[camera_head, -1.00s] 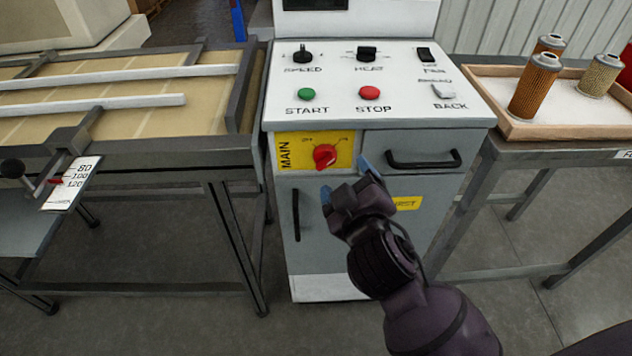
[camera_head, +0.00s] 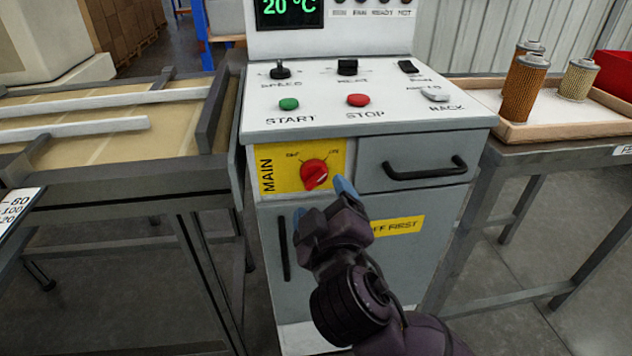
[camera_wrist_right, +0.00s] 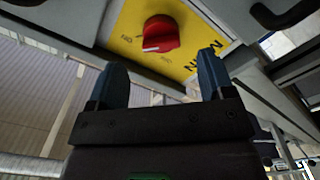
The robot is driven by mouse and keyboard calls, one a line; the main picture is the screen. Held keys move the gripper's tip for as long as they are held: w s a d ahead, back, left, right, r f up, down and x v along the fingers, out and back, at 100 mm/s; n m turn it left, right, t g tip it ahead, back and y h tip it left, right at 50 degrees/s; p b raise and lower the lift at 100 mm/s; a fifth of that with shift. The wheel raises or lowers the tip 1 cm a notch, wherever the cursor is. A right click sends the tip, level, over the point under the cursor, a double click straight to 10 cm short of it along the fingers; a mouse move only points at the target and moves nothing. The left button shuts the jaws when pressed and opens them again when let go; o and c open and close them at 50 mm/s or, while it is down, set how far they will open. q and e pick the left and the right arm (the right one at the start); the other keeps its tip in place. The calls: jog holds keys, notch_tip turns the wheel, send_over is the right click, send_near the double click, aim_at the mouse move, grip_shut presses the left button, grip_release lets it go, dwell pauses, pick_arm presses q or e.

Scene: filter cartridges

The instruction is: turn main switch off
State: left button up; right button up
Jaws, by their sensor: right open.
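The main switch is a red rotary knob (camera_head: 314,175) on a yellow panel (camera_head: 275,184) at the cabinet's upper left front. OFF is marked at its upper left and ON at its upper right. In the right wrist view the knob (camera_wrist_right: 162,33) has a white mark, which seems to point toward the ON label. My right gripper (camera_head: 322,204) is open and empty, with blue fingertips just below and in front of the knob, apparently apart from it. In the right wrist view the knob lies beyond and between the fingers (camera_wrist_right: 158,85). My left gripper is not in view.
A black drawer handle (camera_head: 426,170) sticks out right of the switch, and a vertical door handle (camera_head: 284,248) sits below left. The top has a green START button (camera_head: 289,104) and a red STOP button (camera_head: 358,100).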

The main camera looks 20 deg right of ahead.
aim_at(318, 182)
jog(key=b+x, duration=0.1)
jog(key=x, duration=0.3)
jog(key=shift+w+d+f, duration=0.15)
jog(key=shift+w, duration=0.25)
jog(key=shift+w+d, duration=0.15)
jog(key=shift+w, duration=0.45)
jog(key=c, duration=0.9)
